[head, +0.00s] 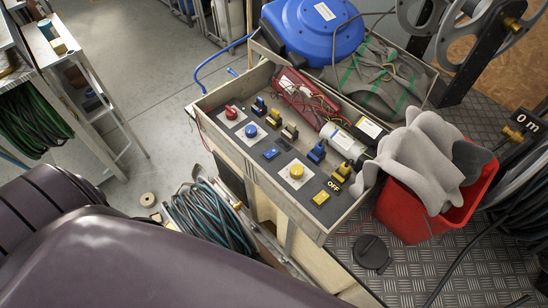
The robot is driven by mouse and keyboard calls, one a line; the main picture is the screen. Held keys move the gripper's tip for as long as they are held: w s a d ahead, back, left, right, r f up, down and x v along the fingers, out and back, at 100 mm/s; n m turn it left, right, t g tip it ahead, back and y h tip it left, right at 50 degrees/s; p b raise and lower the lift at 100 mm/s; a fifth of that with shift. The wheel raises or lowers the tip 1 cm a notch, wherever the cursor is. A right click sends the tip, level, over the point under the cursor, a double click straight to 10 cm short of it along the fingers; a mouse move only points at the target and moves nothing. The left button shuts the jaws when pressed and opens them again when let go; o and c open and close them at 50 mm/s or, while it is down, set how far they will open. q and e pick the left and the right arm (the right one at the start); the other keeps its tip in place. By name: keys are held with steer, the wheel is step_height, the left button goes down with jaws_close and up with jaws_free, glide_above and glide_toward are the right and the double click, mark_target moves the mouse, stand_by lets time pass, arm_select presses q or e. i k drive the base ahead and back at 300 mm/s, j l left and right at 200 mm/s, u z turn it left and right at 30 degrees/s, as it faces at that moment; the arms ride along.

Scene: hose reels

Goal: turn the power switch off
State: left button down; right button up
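A control box (330,225) with a slanted panel stands in the middle of the view. The panel holds a red round knob (232,112), a blue one (251,130) and a yellow one (296,171), each on a pale plate. Several small black, yellow and blue switches sit beside them. A label reading OFF (334,184) lies near a yellow switch (341,172) at the panel's near right end. I cannot tell for sure which part is the power switch or how it is set. Neither gripper is in view.
A red bucket (408,212) with grey cloth (425,160) stands right of the box. A blue reel (312,28) sits behind it. Coiled hose (210,218) lies at its left front. A dark glossy surface fills the lower left. Open floor (165,90) lies left of the box.

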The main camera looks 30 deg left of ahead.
mark_target(231, 114)
steer(key=u, duration=1.25)
steer(key=k+j, duration=0.1)
steer(key=j, duration=0.15)
